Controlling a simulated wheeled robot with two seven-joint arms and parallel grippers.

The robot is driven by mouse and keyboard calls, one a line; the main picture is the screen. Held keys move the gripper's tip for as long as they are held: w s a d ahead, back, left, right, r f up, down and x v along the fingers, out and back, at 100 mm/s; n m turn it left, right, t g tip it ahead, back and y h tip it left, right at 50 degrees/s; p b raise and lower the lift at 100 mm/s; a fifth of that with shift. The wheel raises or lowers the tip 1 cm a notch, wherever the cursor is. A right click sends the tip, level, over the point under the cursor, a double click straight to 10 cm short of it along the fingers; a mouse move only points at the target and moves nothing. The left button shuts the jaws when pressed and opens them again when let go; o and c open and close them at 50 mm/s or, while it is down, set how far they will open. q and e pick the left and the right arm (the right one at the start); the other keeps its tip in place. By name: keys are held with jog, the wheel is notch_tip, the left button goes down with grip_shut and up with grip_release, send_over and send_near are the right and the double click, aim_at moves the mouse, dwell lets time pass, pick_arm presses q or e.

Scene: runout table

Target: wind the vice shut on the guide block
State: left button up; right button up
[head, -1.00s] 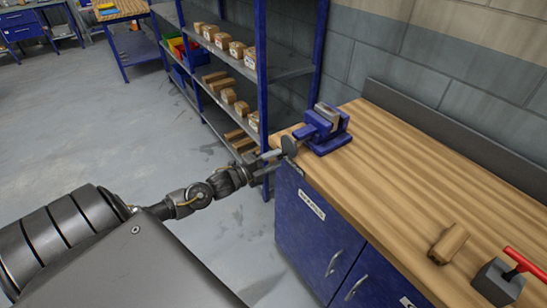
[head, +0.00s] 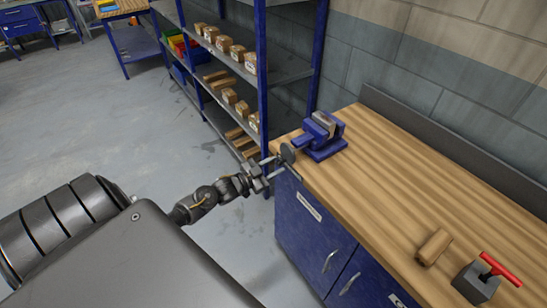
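The blue vice (head: 322,152) stands at the far left end of the wooden bench. A grey block (head: 323,120), seemingly the guide block, sits at its jaws; any gap there is too small to tell. A grey screw runs from the vice towards the left to a dark round handwheel (head: 288,153) at the bench edge. My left gripper (head: 276,169) is just left of and below the handwheel. Its two fingers show apart, with nothing seen between them; whether one touches the wheel is unclear. My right gripper is out of view.
On the bench (head: 400,185) lie a light wooden piece (head: 434,247) and a dark grey block with a red T-handle (head: 500,268). Blue shelving (head: 262,70) with small boxes stands behind my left gripper. The bench's middle is clear. Blue cabinet doors (head: 310,230) are below.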

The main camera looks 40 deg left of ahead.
pick_arm(q)
jog(key=n+p, duration=0.1)
jog(key=n, duration=0.1)
jog(key=shift+r+n+p, duration=0.15)
jog(key=shift+n+p, duration=0.15)
jog(key=shift+p, duration=0.1)
jog(key=shift+n, duration=0.6)
jog(key=shift+n+p, duration=0.3)
jog(key=shift+n, duration=0.1)
jog(key=shift+f, duration=0.2)
jog(key=shift+c, duration=0.3)
